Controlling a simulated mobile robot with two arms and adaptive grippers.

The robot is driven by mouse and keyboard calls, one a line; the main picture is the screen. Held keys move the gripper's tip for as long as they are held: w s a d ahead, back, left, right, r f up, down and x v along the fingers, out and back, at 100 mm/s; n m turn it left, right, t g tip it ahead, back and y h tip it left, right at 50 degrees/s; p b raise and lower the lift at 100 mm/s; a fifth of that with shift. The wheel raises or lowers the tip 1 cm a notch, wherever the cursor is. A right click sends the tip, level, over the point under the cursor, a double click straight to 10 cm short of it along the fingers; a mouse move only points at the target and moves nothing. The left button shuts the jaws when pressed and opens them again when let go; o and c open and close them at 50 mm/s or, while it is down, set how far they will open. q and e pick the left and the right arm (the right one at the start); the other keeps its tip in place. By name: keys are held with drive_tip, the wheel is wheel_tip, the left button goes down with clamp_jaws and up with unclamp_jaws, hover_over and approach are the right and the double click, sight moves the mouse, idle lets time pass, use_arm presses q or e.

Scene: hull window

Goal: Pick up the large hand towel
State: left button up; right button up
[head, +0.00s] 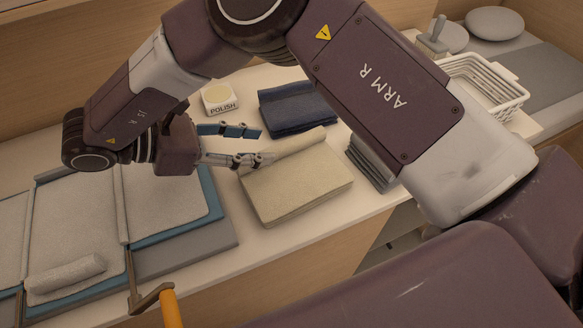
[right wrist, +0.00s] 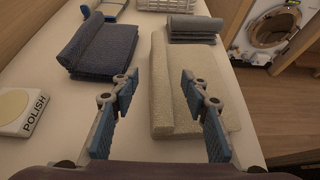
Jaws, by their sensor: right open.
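A beige folded towel (head: 300,185) with a raised fold along one side lies on the counter; it also shows in the right wrist view (right wrist: 202,85). A dark blue folded towel (head: 295,106) lies behind it and shows at the upper left in the right wrist view (right wrist: 100,48). Which one is the large hand towel I cannot tell for sure. My right gripper (head: 264,146) is open and empty. Its fingers are spread above the raised-fold side of the beige towel, apparently not holding it. My left gripper is not in view.
A POLISH tin (head: 219,97) stands left of the blue towel. Grey folded cloths (head: 370,163) lie right of the beige towel. A white basket (head: 482,85) is at the back right. A board with pale padded panels (head: 165,195) is on the left. The counter's front edge is close.

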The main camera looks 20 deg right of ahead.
sight(277, 147)
drive_tip(key=shift+d+f, duration=0.2)
drive_tip(key=shift+d, duration=0.25)
drive_tip(key=p+x, duration=0.1)
drive_tip(key=x, duration=0.2)
drive_tip(key=shift+d+f+p, duration=0.1)
drive_tip(key=shift+d+p, duration=0.1)
drive_tip(key=shift+p, duration=0.1)
drive_tip(key=shift+d+f, duration=0.35)
drive_tip(key=shift+d, duration=0.1)
clamp_jaws()
